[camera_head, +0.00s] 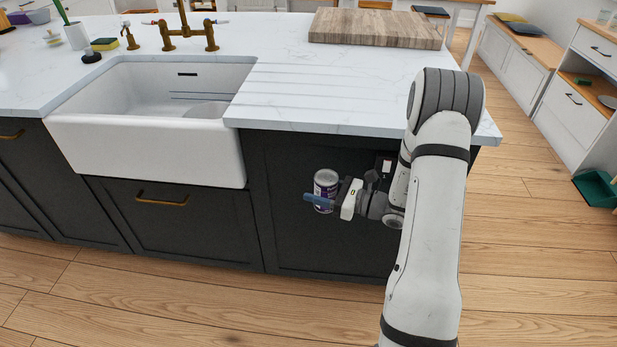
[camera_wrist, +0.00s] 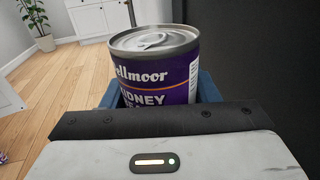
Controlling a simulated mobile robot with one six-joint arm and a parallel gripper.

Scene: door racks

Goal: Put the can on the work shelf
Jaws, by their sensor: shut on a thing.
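A purple and white can (camera_head: 326,186) with a silver pull-tab lid is held upright in my gripper (camera_head: 327,199). It fills the middle of the wrist view (camera_wrist: 155,68), where its label reads in part "KIDNEY". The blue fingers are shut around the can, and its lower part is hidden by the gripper. My gripper is in front of the dark island cabinet, below the worktop edge. I cannot tell which surface is the work shelf.
The white marble worktop (camera_head: 300,80) has a white sink (camera_head: 150,140) at left and a wooden board (camera_head: 375,28) at the back. The dark cabinet front (camera_head: 290,240) is close to my gripper. White drawer units (camera_head: 575,100) with wooden tops stand at the right. Wooden floor (camera_head: 540,260) is open at right.

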